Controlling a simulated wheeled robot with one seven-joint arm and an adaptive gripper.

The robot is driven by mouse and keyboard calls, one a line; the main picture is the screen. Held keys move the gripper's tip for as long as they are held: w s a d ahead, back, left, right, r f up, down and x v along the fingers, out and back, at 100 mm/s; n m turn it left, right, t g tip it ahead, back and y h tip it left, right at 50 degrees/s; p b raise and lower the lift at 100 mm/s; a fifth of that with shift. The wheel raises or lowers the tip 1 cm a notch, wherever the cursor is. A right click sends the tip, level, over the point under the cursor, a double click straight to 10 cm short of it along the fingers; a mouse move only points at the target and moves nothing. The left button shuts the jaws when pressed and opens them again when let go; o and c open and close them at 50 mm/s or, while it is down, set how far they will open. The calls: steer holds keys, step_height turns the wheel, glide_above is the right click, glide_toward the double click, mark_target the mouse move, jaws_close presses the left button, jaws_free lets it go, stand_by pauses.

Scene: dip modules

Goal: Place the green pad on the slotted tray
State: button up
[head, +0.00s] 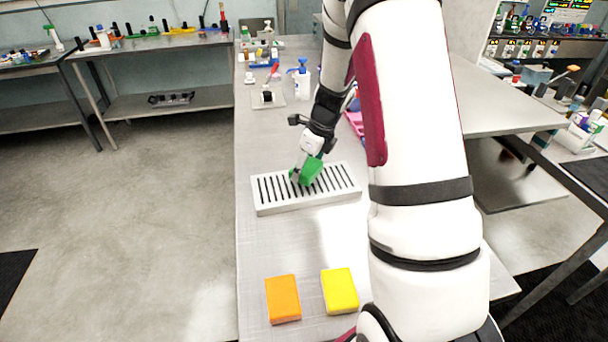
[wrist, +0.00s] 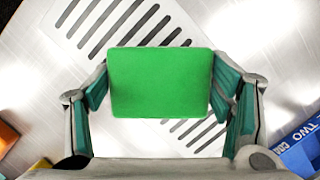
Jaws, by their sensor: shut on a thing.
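The green pad (head: 312,171) is held in my gripper (head: 302,176) over the slotted tray (head: 275,208). In the wrist view the green pad (wrist: 160,82) sits between the two fingers of my gripper (wrist: 160,92), which are shut on its left and right sides. The slotted tray (wrist: 190,20) lies behind the pad in that view, its dark slots running diagonally. The pad hides part of the tray. I cannot tell whether the pad touches the tray or hangs just above it.
An orange pad (head: 283,299) and a yellow pad (head: 340,291) lie on the table (head: 255,250) in front of the tray. A white bottle with a blue top (head: 302,80) stands farther back. A blue box (wrist: 300,148) shows at right in the wrist view.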

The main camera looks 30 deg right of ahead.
mark_target(305, 174)
steer(key=shift+f+b, duration=0.6)
steer(key=shift+f, duration=0.9)
steer(key=shift+f, duration=0.2)
steer(key=o, duration=1.1)
steer(key=shift+r, duration=0.1)
